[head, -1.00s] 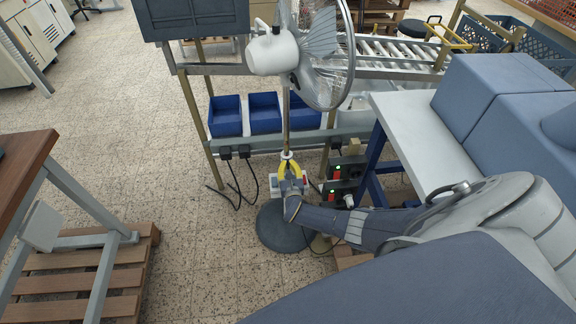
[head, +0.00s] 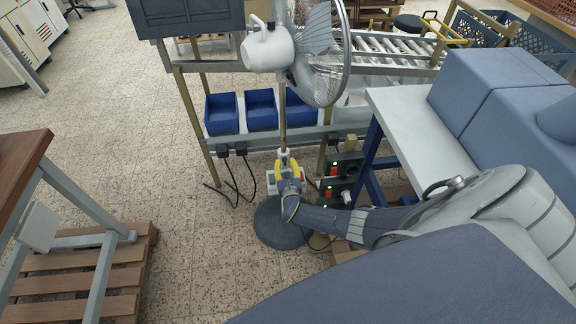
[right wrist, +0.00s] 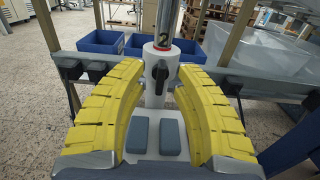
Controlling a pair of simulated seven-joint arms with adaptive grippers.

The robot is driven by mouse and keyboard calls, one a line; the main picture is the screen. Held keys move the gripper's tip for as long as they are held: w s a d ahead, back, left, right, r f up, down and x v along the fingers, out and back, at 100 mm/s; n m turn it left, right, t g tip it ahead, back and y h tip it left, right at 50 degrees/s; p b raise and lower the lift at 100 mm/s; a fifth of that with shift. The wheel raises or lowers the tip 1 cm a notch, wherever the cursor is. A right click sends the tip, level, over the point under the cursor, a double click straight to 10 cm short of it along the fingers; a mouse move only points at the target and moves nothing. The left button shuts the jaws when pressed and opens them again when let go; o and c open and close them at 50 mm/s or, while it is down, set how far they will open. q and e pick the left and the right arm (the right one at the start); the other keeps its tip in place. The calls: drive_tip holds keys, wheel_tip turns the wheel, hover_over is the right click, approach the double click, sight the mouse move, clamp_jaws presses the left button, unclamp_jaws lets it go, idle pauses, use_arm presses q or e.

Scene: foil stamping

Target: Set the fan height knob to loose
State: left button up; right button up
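The white pedestal fan (head: 268,48) stands on a round dark base (head: 280,226) with a thin upright pole. In the right wrist view, its black height knob (right wrist: 160,72) sits on the white collar (right wrist: 155,92) of the pole, below a red ring. My right gripper (right wrist: 160,68) has its yellow curved fingers spread on either side of the collar and knob, with gaps visible on both sides. The right gripper also shows in the head view (head: 288,166) at the lower pole, where it hides the knob. My left gripper is not in view.
Blue bins (head: 261,109) stand on a shelf behind the pole. A white-topped table (head: 415,125) with blue boxes is at the right. Control boxes with red switches (head: 334,170) are close right of the gripper. A wooden pallet (head: 75,290) lies at lower left.

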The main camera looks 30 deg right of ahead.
drive_tip(key=v, duration=1)
drive_tip(key=shift+s, duration=0.35)
drive_tip(key=shift+a, duration=0.15)
